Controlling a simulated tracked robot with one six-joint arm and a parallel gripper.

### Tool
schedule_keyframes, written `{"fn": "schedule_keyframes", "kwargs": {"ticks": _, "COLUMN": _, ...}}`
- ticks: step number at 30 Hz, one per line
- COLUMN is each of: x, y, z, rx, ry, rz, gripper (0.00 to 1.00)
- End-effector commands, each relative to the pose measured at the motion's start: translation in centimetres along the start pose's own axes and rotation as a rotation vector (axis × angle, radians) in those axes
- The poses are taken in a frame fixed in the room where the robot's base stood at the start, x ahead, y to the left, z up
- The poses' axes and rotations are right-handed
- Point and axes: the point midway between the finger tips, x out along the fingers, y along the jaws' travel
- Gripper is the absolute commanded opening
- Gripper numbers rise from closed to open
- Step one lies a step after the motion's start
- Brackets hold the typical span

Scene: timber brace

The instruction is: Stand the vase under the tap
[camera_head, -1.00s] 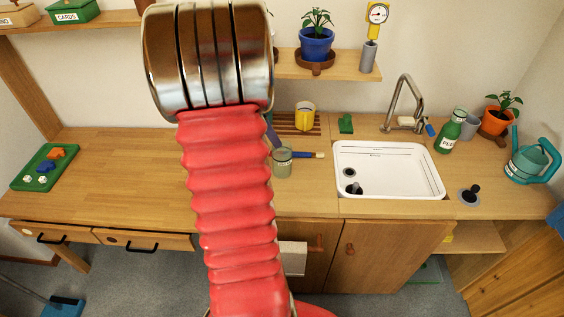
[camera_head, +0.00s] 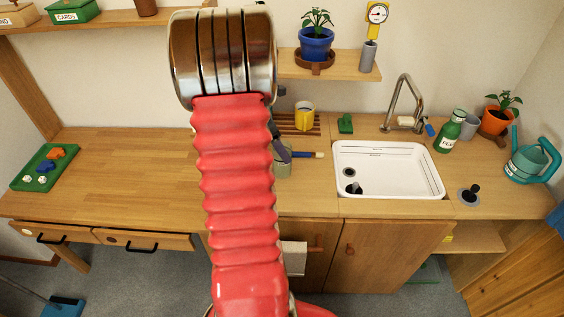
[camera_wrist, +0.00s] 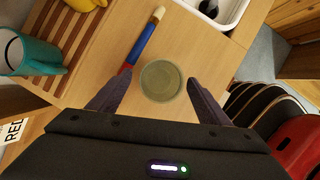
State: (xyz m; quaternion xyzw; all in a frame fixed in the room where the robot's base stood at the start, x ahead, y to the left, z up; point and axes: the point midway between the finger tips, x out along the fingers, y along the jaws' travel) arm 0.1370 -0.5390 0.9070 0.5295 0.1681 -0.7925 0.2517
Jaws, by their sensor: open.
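A small grey-green round vessel (camera_head: 283,170), which I take for the vase, stands on the counter left of the sink, partly hidden by my gripper. The wrist view looks down on its round top (camera_wrist: 161,82). My gripper (camera_wrist: 157,90) is open, with one dark finger on each side of the vessel; I cannot tell whether they touch it. In the head view a dark finger (camera_head: 279,146) shows just above and in front of the vessel. The metal tap (camera_head: 406,98) rises behind the white sink (camera_head: 390,193), to the right.
A blue-handled brush or marker (camera_wrist: 143,45) lies close beside the vessel. A slatted wooden rack (camera_head: 290,125) holds a yellow mug (camera_head: 304,116) behind it. A green block (camera_head: 345,124), green bottle (camera_head: 450,132) and teal watering can (camera_head: 530,160) stand around the sink. The counter's left is largely clear.

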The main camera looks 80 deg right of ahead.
Motion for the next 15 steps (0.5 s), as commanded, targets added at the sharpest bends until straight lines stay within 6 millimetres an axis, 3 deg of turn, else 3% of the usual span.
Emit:
{"fn": "schedule_keyframes", "kwargs": {"ticks": 5, "x": 1.0, "y": -0.1, "z": 0.1, "rx": 0.001, "ry": 0.0, "rz": -0.003, "gripper": 0.71}}
{"fn": "schedule_keyframes", "kwargs": {"ticks": 15, "x": 5.0, "y": -0.3, "z": 0.3, "rx": 0.0, "ry": 0.001, "rz": -0.002, "gripper": 0.71}}
